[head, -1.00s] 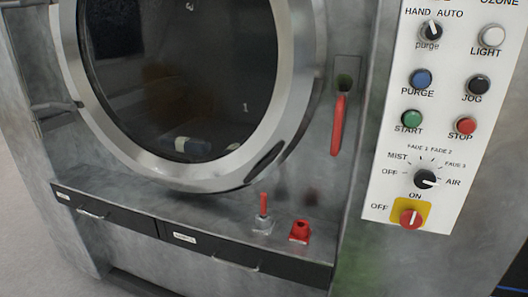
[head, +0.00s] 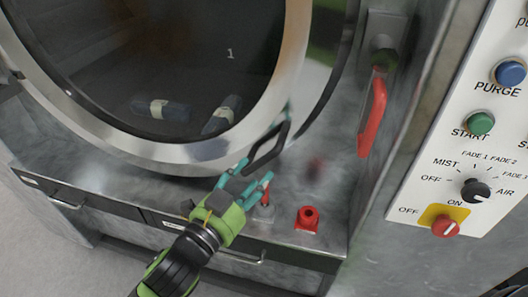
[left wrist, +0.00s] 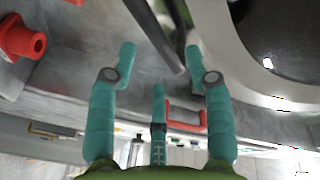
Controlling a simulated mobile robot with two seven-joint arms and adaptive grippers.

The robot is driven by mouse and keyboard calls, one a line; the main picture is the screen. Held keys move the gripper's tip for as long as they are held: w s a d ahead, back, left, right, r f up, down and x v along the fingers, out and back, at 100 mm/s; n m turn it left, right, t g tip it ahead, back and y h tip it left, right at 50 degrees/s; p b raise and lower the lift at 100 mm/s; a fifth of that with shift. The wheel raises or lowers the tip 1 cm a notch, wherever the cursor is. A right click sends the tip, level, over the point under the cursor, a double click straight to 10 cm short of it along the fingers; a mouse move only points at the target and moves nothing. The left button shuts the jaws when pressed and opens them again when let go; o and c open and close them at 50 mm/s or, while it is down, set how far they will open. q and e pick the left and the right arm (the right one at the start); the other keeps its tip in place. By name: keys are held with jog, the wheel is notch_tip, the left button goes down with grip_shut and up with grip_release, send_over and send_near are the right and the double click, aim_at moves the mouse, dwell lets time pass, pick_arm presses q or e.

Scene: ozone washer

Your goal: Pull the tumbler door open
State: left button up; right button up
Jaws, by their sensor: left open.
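The round tumbler door (head: 215,152) has a wide metal ring and dark glass, and it sits shut-looking in the grey machine front. Its dark bar handle (head: 268,150) is on the ring's lower right. My left gripper (head: 264,158), green with teal fingers, is open at this handle. In the left wrist view the handle (left wrist: 155,35) runs between and just beyond the spread fingertips of my left gripper (left wrist: 160,56), and the fingers are not closed on it. The door ring (left wrist: 240,75) is at the right there. My right gripper is not in view.
A red lever (head: 373,115) hangs right of the door. A red fitting (head: 307,219) and a small red-tipped valve (head: 266,192) stand on the ledge close to my left gripper. A control panel (head: 470,160) is at the right; drawers (head: 110,204) are below.

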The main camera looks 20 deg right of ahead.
aim_at(262, 165)
pick_arm(q)
jog(key=x, duration=0.2)
jog(key=shift+w+d+r+p, duration=0.15)
jog(key=shift+d+p, duration=0.15)
jog(key=shift+d, duration=0.1)
jog(key=shift+x, duration=1.1)
jog(key=shift+w, duration=0.2)
jog(key=shift+d+f, duration=0.1)
jog(key=shift+f, duration=0.1)
jog(key=shift+w, duration=0.1)
jog(key=c, duration=0.9)
grip_shut()
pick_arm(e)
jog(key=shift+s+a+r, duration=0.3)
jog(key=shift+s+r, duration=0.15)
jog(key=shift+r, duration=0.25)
